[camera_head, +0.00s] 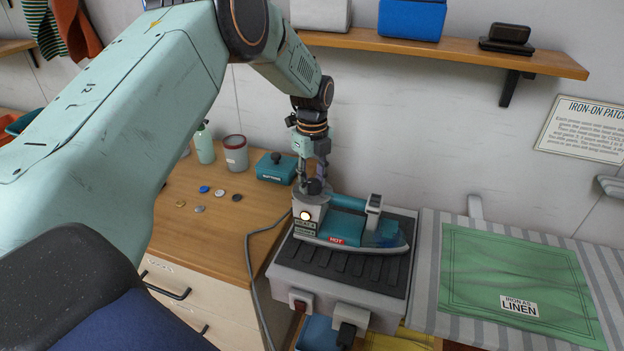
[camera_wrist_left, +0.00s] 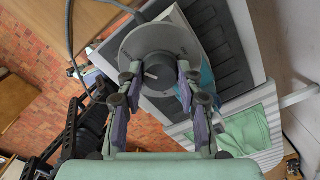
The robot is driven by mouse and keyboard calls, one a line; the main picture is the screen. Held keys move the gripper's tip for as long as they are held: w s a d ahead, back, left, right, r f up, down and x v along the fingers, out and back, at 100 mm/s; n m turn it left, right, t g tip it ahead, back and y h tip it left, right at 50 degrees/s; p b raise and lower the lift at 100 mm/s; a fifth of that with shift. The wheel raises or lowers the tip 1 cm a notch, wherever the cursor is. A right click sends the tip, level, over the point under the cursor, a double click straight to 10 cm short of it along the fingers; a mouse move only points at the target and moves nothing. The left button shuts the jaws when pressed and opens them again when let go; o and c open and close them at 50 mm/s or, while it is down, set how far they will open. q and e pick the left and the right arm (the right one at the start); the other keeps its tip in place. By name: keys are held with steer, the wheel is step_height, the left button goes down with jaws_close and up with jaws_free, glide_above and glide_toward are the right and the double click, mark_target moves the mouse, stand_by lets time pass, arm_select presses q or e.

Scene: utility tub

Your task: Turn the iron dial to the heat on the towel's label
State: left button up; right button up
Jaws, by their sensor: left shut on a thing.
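The iron (camera_head: 345,222) is teal and grey and rests on a ribbed grey stand, with a red HOT sign and a lit lamp on its near side. The green towel (camera_head: 480,265) lies flat on the striped board; its white label (camera_head: 519,306) reads "IRON AS LINEN". My left gripper (camera_head: 314,184) comes down from above onto the rear of the iron. In the left wrist view its fingers are shut on the dark dial knob (camera_wrist_left: 158,70), over a round grey plate.
The stand (camera_head: 300,262) has switches at its front. A cord runs from the iron's rear over the wooden counter (camera_head: 225,215), which holds bottles, a teal box and several small discs. A shelf (camera_head: 450,52) runs along the wall above, and the striped board (camera_head: 428,270) is at right.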

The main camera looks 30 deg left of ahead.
mark_target(312, 183)
arm_select(q)
steer(key=shift+m, duration=0.4)
steer(key=o, duration=1.2)
steer(key=shift+r, duration=0.1)
steer(key=shift+r, duration=0.2)
step_height(312, 183, up, 12)
steer(key=shift+f, duration=0.25)
steer(key=shift+s+f, duration=0.1)
